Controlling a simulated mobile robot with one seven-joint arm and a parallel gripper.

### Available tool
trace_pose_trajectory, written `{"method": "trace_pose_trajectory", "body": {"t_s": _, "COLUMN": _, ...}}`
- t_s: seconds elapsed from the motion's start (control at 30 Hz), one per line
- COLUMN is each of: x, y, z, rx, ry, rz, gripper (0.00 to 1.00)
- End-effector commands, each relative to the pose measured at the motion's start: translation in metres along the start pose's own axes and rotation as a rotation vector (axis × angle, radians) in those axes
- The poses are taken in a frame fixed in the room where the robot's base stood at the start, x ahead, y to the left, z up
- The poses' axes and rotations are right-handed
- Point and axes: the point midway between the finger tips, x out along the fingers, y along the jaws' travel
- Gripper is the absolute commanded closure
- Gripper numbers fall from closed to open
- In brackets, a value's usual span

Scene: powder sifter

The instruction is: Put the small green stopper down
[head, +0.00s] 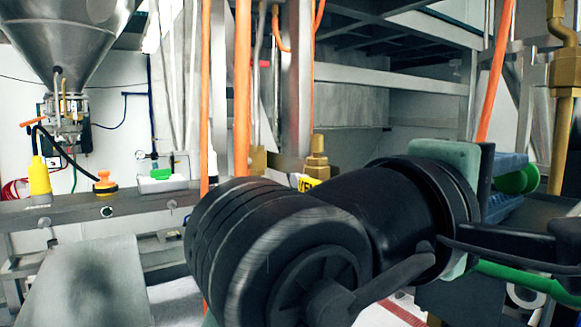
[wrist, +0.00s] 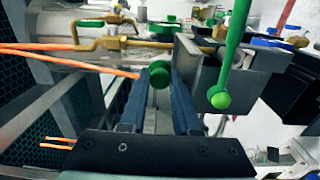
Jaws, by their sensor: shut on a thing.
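The small green stopper (wrist: 159,74) is a round green piece held between the blue fingertips of my gripper (wrist: 160,84) in the wrist view. My gripper is shut on it, with its fingers either side. In the head view my gripper (head: 507,166) is at the right, partly hidden behind my dark arm, and the green stopper (head: 526,179) shows at its tip. The stopper appears to be held in the air; I cannot tell how close the nearest surface beneath it is.
Close right of my fingers in the wrist view are a grey metal box (wrist: 262,90) and a green rod with a ball end (wrist: 220,99). A brass pipe (wrist: 120,44) and orange lines run at left.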

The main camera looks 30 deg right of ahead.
Motion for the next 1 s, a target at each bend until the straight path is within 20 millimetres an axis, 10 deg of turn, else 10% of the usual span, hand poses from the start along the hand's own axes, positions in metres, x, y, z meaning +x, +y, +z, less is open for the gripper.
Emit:
{"method": "trace_pose_trajectory", "body": {"t_s": 0.07, "x": 0.000, "y": 0.000, "z": 0.000, "rx": 0.001, "ry": 0.000, "rz": 0.000, "gripper": 1.00}}
{"method": "trace_pose_trajectory", "body": {"t_s": 0.1, "x": 0.000, "y": 0.000, "z": 0.000, "rx": 0.000, "ry": 0.000, "rz": -0.001, "gripper": 0.64}}
{"method": "trace_pose_trajectory", "body": {"t_s": 0.17, "x": 0.000, "y": 0.000, "z": 0.000, "rx": 0.000, "ry": 0.000, "rz": -0.001, "gripper": 0.57}}
{"method": "trace_pose_trajectory", "body": {"t_s": 0.57, "x": 0.000, "y": 0.015, "z": 0.000, "rx": 0.001, "ry": -0.001, "rz": -0.003, "gripper": 0.57}}
{"method": "trace_pose_trajectory", "body": {"t_s": 1.0, "x": -0.093, "y": 0.013, "z": -0.001, "rx": -0.001, "ry": 0.004, "rz": 0.000, "gripper": 0.57}}
